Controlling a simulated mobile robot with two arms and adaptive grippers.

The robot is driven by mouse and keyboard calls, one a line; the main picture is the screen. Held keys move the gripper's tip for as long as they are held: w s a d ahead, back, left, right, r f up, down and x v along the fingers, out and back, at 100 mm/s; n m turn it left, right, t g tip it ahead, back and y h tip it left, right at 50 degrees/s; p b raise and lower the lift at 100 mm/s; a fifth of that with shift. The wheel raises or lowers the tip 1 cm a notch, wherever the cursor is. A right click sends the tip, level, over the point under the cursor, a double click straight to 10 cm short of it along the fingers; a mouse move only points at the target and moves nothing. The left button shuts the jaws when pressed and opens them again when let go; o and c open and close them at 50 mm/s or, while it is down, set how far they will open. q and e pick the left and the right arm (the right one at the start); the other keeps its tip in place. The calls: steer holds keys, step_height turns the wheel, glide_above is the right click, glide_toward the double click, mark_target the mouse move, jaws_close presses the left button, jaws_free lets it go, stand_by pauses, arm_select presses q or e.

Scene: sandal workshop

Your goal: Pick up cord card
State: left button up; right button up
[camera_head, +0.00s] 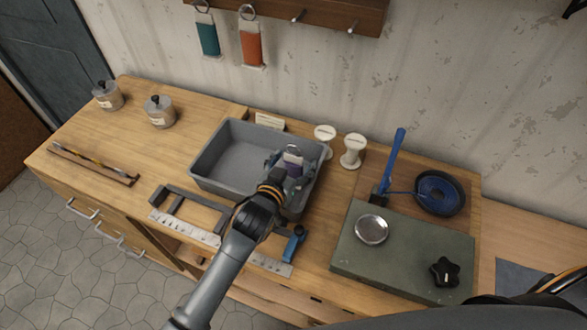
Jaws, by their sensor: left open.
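A cord card with purple cord and a pale upper part (292,155) is at the right end of the grey tray (218,143). My left gripper (289,164) reaches over the tray's front right side, with its open fingers around or right beside this card. The gripper partly hides the card, and I cannot tell whether the fingers touch it. Two similar cards, one teal (208,39) and one orange (250,48), hang from pegs on the wall rack. My right gripper is not in view.
A green board (400,256) bears a metal dish (371,230) and a black knob (444,272). A blue-handled tool (392,160) stands behind it. A metal ruler (184,228) lies in front.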

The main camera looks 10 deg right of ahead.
arm_select(q)
steer(key=c, duration=1.3)
steer(key=shift+r, duration=0.15)
